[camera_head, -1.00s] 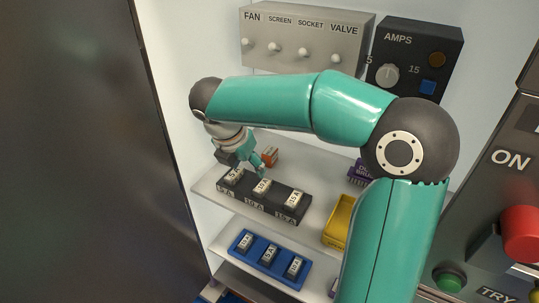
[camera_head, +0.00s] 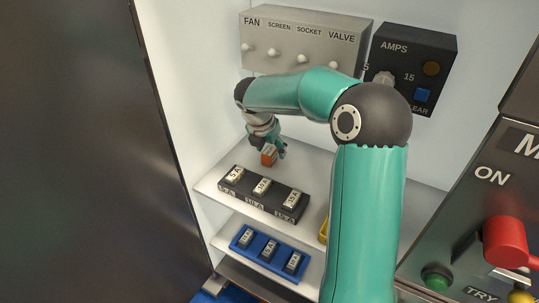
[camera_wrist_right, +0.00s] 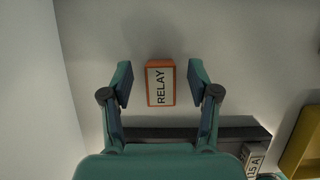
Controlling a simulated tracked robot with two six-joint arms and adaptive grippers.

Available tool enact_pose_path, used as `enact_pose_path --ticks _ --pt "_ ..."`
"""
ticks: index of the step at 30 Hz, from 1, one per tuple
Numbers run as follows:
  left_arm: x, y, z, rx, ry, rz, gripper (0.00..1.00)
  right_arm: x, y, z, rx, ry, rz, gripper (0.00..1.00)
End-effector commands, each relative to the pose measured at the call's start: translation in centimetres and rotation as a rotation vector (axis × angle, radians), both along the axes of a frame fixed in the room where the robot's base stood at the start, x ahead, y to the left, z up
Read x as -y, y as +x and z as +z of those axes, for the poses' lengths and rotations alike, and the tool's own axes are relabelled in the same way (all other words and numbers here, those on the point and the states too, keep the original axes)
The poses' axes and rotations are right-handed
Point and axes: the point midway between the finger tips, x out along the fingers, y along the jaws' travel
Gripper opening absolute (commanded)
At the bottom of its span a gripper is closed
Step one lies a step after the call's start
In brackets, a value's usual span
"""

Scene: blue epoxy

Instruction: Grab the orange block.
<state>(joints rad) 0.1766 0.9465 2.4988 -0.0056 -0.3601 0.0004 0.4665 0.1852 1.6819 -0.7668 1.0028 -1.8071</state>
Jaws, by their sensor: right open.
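The orange block (camera_head: 268,159) stands on the upper shelf, behind the black fuse holder. In the right wrist view the orange block (camera_wrist_right: 161,83) has a white label reading RELAY and lies between the two fingers, with a gap on each side. My right gripper (camera_head: 272,153) is open at the block, its fingers partly covering it in the head view. The right wrist view shows the open fingers of the right gripper (camera_wrist_right: 160,84) on either side of it. My left gripper is not in view.
The black holder (camera_head: 248,198) with labelled fuses sits at the shelf's front. A blue tray (camera_head: 254,258) lies on the lower shelf. A yellow bin (camera_wrist_right: 305,145) is to the right. A grey switch panel (camera_head: 300,30) and black AMPS box (camera_head: 400,55) are on the back wall.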

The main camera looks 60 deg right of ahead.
Motion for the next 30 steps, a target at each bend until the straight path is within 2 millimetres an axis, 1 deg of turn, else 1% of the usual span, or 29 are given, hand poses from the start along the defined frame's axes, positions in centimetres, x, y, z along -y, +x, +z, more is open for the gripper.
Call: enact_pose_path --ticks 1,3,11,21,22,30 --pt "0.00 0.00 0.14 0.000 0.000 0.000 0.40 0.23 -0.06 -0.59 -0.003 0.002 -0.001 0.60" --pt "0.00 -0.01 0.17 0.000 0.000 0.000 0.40 0.43 -0.01 -1.03 -0.001 0.001 0.000 0.60" --pt "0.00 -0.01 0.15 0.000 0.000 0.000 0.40 0.49 0.05 -1.26 0.001 0.000 0.000 0.60" --pt "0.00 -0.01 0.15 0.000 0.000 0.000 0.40 0.47 0.05 -1.23 0.001 0.000 0.000 0.04" --pt "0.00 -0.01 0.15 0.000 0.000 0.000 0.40 0.47 0.05 -1.23 0.001 0.000 0.000 0.00" --pt "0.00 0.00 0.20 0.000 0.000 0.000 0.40 0.47 0.06 -1.16 0.001 0.000 0.000 0.00"
